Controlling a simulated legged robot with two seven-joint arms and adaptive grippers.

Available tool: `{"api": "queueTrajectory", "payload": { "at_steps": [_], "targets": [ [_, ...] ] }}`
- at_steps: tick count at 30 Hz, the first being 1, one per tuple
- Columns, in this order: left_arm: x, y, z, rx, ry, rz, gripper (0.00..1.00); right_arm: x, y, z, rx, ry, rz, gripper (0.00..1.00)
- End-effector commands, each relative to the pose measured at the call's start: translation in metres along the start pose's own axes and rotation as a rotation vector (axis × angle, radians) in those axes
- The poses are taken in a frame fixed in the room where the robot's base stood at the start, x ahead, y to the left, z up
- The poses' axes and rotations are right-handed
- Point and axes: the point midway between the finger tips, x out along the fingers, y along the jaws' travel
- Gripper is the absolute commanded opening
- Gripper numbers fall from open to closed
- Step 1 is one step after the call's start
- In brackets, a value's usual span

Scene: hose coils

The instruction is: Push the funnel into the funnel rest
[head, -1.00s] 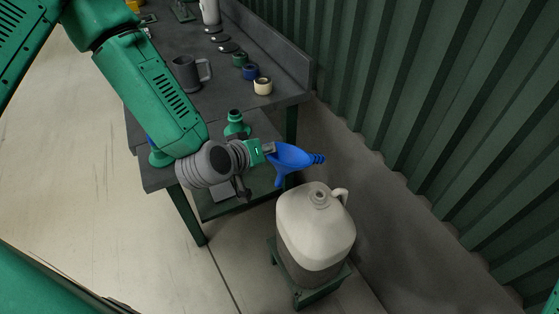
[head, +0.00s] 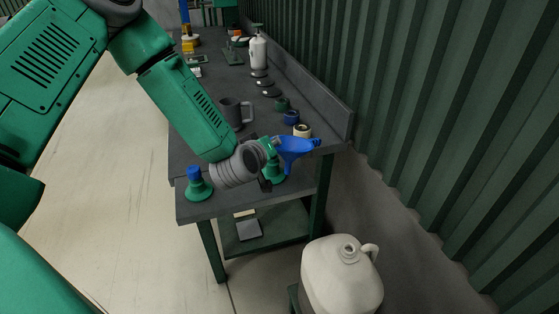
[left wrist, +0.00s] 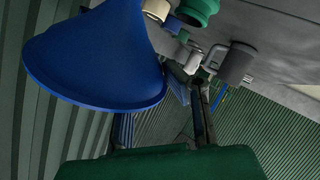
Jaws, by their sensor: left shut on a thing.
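My left gripper (head: 274,147) is shut on the blue funnel (head: 297,151) by its side. The funnel is held above the near right edge of the workbench, with its wide mouth upward and its small blue tab pointing right. In the left wrist view, the funnel (left wrist: 95,55) fills the upper left. A green flared stand (head: 273,172), perhaps the funnel rest, is on the bench just below the gripper and partly hidden by it. Another green stand with a blue top (head: 198,184) is at the near left corner. My right gripper is not in view.
A grey mug (head: 232,112) and rolls of tape, one cream (head: 302,130) and one blue (head: 291,117), are behind the gripper. A white jug (head: 342,272) stands low on the right, off the bench. A corrugated green wall (head: 440,130) bounds the right.

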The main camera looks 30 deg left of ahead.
Motion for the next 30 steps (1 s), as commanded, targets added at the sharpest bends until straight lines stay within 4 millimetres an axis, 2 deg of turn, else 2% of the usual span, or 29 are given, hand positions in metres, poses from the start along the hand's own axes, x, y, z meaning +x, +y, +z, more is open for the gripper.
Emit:
{"api": "queueTrajectory", "payload": {
  "at_steps": [9, 15, 22, 30],
  "targets": [
    [0.014, 0.006, -0.064, 0.009, 0.081, 0.059, 0.00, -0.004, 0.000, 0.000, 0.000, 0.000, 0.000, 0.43],
    [0.009, 0.010, -0.099, 0.044, 0.058, 0.209, 0.00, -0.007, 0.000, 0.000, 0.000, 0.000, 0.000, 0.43],
    [-0.004, 0.011, -0.108, 0.063, 0.016, 0.358, 0.00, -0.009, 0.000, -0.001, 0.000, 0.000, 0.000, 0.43],
    [-0.006, 0.011, -0.109, 0.062, 0.013, 0.380, 0.00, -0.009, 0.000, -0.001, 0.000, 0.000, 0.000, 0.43]
  ]
}}
